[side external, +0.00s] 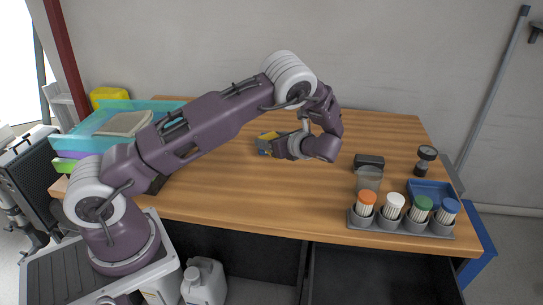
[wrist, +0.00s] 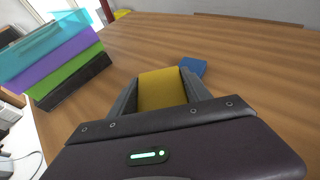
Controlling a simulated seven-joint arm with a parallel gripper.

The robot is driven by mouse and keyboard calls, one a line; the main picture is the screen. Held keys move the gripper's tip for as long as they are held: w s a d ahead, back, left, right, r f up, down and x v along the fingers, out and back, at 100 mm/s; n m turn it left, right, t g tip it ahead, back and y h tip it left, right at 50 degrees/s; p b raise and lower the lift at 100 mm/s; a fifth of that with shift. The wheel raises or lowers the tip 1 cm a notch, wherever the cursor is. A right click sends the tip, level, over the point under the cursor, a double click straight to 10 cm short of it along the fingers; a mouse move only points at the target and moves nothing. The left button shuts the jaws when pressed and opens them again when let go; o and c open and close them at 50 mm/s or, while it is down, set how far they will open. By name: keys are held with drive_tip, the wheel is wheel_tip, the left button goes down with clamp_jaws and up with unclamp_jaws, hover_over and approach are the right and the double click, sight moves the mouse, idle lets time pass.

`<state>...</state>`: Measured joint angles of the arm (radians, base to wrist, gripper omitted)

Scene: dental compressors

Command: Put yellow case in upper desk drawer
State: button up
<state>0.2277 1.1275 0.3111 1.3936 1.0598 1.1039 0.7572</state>
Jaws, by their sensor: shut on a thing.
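My gripper (wrist: 165,80) is shut on the yellow case (wrist: 162,90), which sits between its two fingers above the wooden desk. In the side external view, the yellow case (side external: 268,135) shows only partly beside my gripper (side external: 270,145), over the middle of the desk. An open, dark, empty-looking drawer (side external: 380,275) juts out under the desk's front right edge. I cannot tell from this view whether it is the upper one. Whether the case touches the desk is not clear.
A blue object (wrist: 193,66) lies just past the fingers. Stacked coloured trays (side external: 125,120) and another yellow item (side external: 108,95) stand at left.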

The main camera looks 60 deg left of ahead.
drive_tip(key=shift+d+r+m+t, duration=0.2)
drive_tip(key=shift+d+r, duration=0.25)
drive_tip(key=shift+r, duration=0.15)
drive_tip(key=shift+d+r+m+t, duration=0.1)
drive_tip(key=shift+d+r+t, duration=0.1)
drive_tip(key=shift+d+r, duration=0.3)
drive_tip(key=s+d+r+m+t+h, duration=0.1)
drive_tip(key=s+d+r+m+t, duration=0.1)
drive_tip(key=d, duration=0.6)
drive_tip(key=s+d+r+m+t+h, duration=0.1)
drive_tip(key=s+d+m+t, duration=0.3)
drive_tip(key=d, duration=0.4)
drive_tip(key=shift+s+r+m+t+h, duration=0.3)
drive_tip(key=shift+r+t+h, duration=0.1)
drive_tip(key=shift+r+t, duration=0.15)
drive_tip(key=shift+a, duration=0.1)
drive_tip(key=m+t+h, duration=0.1)
drive_tip(key=m+t, duration=0.1)
hover_over(283, 173)
drive_tip(key=f, duration=0.2)
drive_tip(key=d+f, duration=0.1)
drive_tip(key=f, duration=0.1)
drive_tip(key=shift+s, duration=0.15)
drive_tip(key=shift+g, duration=0.25)
drive_tip(key=f, duration=1)
drive_tip(key=shift+a, duration=0.4)
